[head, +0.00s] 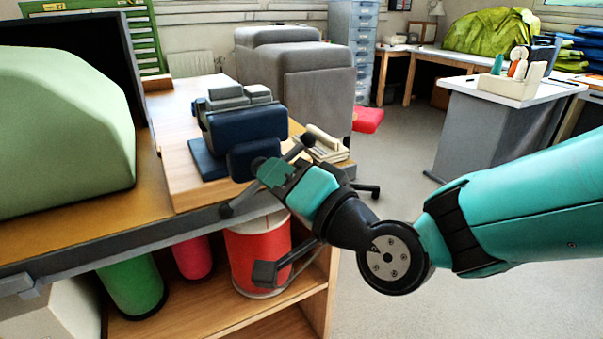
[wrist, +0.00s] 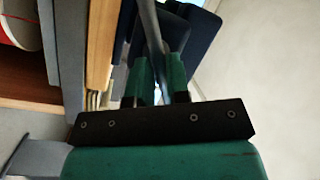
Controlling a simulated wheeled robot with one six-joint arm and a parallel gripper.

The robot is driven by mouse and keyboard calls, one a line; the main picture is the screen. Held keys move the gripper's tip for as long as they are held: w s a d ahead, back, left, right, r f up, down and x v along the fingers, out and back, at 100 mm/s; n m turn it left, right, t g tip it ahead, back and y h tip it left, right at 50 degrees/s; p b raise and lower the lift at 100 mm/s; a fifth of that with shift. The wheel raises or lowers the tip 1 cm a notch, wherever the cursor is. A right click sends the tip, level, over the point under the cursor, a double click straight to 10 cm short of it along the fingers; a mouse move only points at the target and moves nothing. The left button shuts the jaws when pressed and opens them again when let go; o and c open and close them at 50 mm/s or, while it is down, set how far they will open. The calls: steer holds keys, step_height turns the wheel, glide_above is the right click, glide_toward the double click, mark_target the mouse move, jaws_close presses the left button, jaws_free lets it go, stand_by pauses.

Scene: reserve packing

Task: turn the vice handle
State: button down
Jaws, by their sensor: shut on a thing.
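The vice (head: 243,125) is dark blue with grey jaws and stands on a wooden board at the bench edge. Its handle (head: 243,195) is a thin dark bar with a knob at each end, slanting from lower left to upper right in front of the vice. My gripper (head: 266,170) is shut on the handle and hides its middle part. In the wrist view the grey handle bar (wrist: 151,30) runs up between the two green fingers of my gripper (wrist: 161,80). The blue vice (wrist: 194,30) shows behind it.
A large green rounded block (head: 60,130) takes up the left of the bench. Below are a red drum (head: 257,255) and a green roll (head: 132,285) on a shelf. Open floor lies to the right.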

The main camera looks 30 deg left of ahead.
steer(key=shift+f+m+t+y, duration=0.15)
steer(key=shift+m+t+y, duration=0.15)
steer(key=shift+m, duration=1.05)
steer(key=shift+f+m+t+y, duration=0.15)
steer(key=shift+m+t, duration=0.2)
steer(key=shift+m, duration=0.95)
steer(key=shift+f+m+t+y, duration=0.1)
steer(key=shift+m+t+y, duration=0.2)
steer(key=shift+m, duration=1.05)
steer(key=c, duration=1.1)
jaws_free()
steer(key=shift+r, duration=0.1)
